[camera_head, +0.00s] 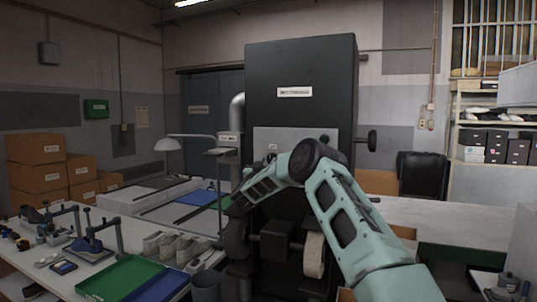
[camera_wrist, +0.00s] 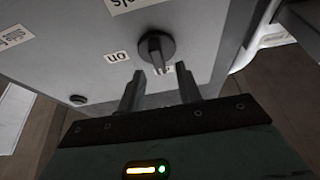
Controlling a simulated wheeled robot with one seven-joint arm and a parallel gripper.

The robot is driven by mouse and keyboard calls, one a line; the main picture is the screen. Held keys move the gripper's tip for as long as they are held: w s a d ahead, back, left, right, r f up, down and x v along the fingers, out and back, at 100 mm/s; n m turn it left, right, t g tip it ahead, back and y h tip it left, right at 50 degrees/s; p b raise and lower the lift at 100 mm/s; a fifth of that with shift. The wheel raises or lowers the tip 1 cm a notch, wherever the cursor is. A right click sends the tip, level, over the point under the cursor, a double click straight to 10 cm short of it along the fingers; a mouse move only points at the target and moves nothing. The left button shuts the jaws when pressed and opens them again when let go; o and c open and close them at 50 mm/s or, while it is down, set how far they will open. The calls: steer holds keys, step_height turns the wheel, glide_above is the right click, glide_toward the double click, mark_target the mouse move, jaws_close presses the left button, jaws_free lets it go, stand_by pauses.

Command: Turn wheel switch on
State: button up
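In the wrist view a black rotary switch (camera_wrist: 156,46) with a raised grip bar sits on a grey panel (camera_wrist: 85,45). A label reading "on" (camera_wrist: 117,56) is to its lower left. Another small label (camera_wrist: 163,70) below it is partly hidden and unreadable. A label ending in "els" (camera_wrist: 127,4) is above, cut by the frame. My gripper (camera_wrist: 160,72) is open, its two fingers apart just below the switch, with nothing between them. Whether they touch the panel I cannot tell. In the head view my arm reaches to the tall black machine (camera_head: 300,70); the fingertips are not discernible.
In the head view a pale wheel (camera_head: 314,255) is low on the machine. A workbench (camera_head: 140,228) with shoes and trays is at left, and another table (camera_head: 450,215) at right.

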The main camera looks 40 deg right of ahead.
steer(key=shift+p+x, duration=0.3)
steer(key=shift+x, duration=0.6)
jaws_close()
